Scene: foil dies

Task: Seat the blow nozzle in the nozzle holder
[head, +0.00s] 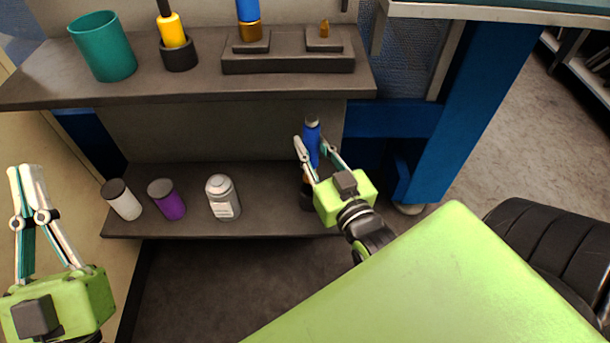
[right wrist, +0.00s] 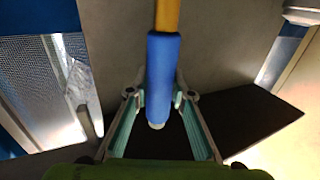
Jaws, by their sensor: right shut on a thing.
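The blow nozzle (head: 312,143) appears to be the slim blue piece held upright at the right end of the lower shelf. In the right wrist view, the nozzle (right wrist: 163,75) has a blue body and an orange-yellow stem running away at the top. My right gripper (head: 318,147) is shut on its blue part. Below it, a dark round cup (head: 307,197), possibly the nozzle holder, is partly hidden by the gripper. I cannot tell whether the nozzle is inside it. My left gripper (head: 24,168) is empty, its fingers together, left of the shelves.
The lower shelf (head: 270,205) also carries a white jar (head: 122,200), a purple jar (head: 167,200) and a grey can (head: 222,198). The upper shelf has a teal cup (head: 104,48), a yellow-handled tool (head: 172,30) in a dark holder, and a dark two-socket block (head: 288,63).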

